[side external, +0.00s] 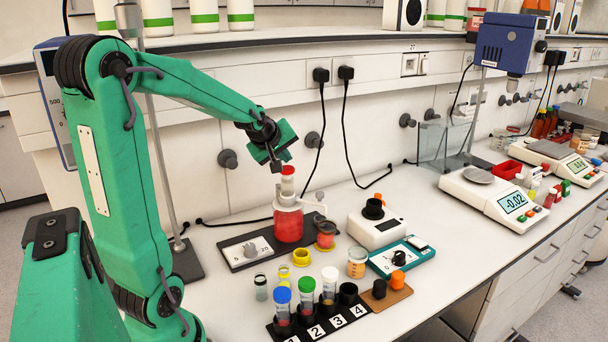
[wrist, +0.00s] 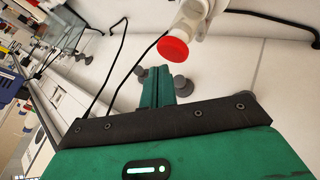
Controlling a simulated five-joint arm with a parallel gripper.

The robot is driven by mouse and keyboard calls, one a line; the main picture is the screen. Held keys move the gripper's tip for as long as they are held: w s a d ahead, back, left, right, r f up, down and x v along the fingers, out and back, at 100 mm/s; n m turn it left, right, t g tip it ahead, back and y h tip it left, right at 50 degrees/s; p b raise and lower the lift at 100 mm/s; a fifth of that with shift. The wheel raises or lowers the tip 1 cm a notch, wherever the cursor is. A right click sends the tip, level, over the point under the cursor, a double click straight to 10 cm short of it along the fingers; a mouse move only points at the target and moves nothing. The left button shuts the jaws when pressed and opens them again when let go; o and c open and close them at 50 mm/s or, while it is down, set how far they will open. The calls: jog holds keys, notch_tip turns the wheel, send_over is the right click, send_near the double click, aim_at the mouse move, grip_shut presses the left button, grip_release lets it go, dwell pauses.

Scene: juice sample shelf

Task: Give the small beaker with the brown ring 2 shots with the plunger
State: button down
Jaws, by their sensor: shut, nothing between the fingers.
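The dispenser bottle (side external: 289,224) holds red juice and stands on a dark base plate. Its plunger has a red top (side external: 288,170), which also shows in the wrist view (wrist: 173,50). A small beaker with red contents and a brownish ring (side external: 326,236) stands just right of the bottle, near the spout; the exact ring colour is hard to tell. My gripper (side external: 280,164) is shut and empty, pointing down close above the plunger top. In the wrist view my gripper (wrist: 157,84) appears beside the red top; I cannot tell whether they touch.
Small beakers with yellow rings (side external: 301,257) and a dark-ringed one (side external: 261,288) stand in front. An orange-filled beaker (side external: 357,263) is at right. A numbered rack (side external: 318,328) holds capped tubes. A white device (side external: 377,226) and scales (side external: 495,198) stand further right.

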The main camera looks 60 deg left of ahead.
aim_at(286, 170)
jog(key=shift+r, duration=0.1)
jog(key=shift+r, duration=2.45)
jog(key=shift+d, duration=0.3)
jog(key=s+d+f+m+h, duration=0.1)
jog(key=s+d+m, duration=0.4)
jog(key=d, duration=0.3)
jog(key=s+d+f+m+g+h, duration=0.1)
jog(key=s+d+f+m+h, duration=0.1)
jog(key=s+d+m, duration=0.3)
jog(key=s+d+f+m+h, duration=0.1)
jog(key=s+d+m, duration=0.4)
jog(key=d, duration=0.7)
jog(key=shift+s+d+f+m+g+h, duration=0.15)
jog(key=shift+s+d+m+g+h, duration=0.2)
jog(key=shift+m+h, duration=0.45)
